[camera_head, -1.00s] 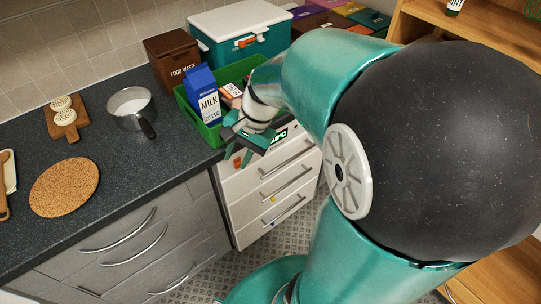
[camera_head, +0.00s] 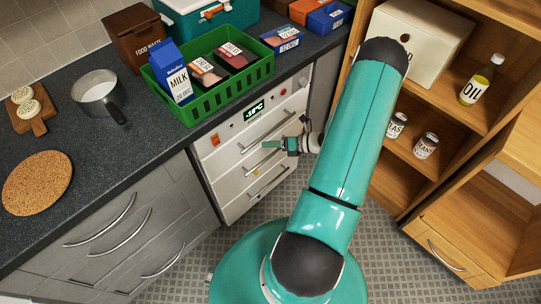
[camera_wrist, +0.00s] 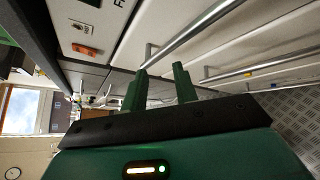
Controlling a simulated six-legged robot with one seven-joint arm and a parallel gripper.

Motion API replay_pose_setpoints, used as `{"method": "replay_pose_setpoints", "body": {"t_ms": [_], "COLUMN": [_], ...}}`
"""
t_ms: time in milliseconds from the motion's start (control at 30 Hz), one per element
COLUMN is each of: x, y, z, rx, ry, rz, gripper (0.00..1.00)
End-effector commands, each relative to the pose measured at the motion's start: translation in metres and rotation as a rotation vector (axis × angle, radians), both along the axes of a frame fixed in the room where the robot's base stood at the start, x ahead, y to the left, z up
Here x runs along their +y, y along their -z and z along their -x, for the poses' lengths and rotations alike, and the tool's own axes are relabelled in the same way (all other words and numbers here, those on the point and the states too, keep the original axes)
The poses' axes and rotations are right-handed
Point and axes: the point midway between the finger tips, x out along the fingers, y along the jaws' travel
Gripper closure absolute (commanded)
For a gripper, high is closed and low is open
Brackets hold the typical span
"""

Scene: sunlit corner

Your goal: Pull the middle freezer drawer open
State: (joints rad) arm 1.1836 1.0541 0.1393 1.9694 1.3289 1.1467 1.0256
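The white freezer (camera_head: 207,150) stands under the counter, with a lit temperature display and three handled drawers, all shut. The middle drawer's bar handle (camera_head: 259,162) shows below the top handle (camera_head: 262,133). My gripper (camera_head: 272,144) is in front of the drawers near these two handles, its fingers pointing left. In the wrist view my gripper (camera_wrist: 160,72) is open, with a gap between its two green fingers. The top handle (camera_wrist: 195,33) passes close by the left fingertip. The middle handle (camera_wrist: 265,65) lies right of the fingers. No handle is clearly between them.
A green crate (camera_head: 215,107) with a milk carton (camera_head: 172,75) stands on the dark counter above the freezer. Grey drawers (camera_head: 110,240) are to the left. A wooden shelf (camera_head: 420,190) with cans and an oil bottle (camera_head: 480,82) stands right. The tiled floor (camera_head: 195,262) in front is clear.

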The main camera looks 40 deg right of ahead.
Motion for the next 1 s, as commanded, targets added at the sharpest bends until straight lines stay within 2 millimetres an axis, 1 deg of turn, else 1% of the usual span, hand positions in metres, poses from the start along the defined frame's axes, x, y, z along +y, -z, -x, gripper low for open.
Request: {"method": "replay_pose_setpoints", "body": {"t_ms": [33, 167, 200, 300, 400, 500, 567, 667, 767, 1000], "x": [-0.009, -0.03, -0.035, -0.044, -0.048, -0.05, -0.051, -0.051, -0.05, -0.048], "y": [0.021, 0.069, 0.084, 0.118, 0.144, 0.159, 0.163, 0.166, 0.168, 0.177], "z": [0.008, 0.028, 0.035, 0.051, 0.064, 0.072, 0.073, 0.07, 0.058, 0.013], "rx": [0.02, 0.061, 0.071, 0.089, 0.095, 0.098, 0.098, 0.099, 0.099, 0.099], "ry": [0.086, 0.318, 0.389, 0.547, 0.665, 0.736, 0.756, 0.767, 0.764, 0.76], "rz": [-0.078, -0.284, -0.348, -0.494, -0.607, -0.675, -0.695, -0.706, -0.703, -0.701], "gripper": [0.71, 0.71, 0.71, 0.71, 0.71, 0.71, 0.71, 0.71, 0.71, 0.71]}}
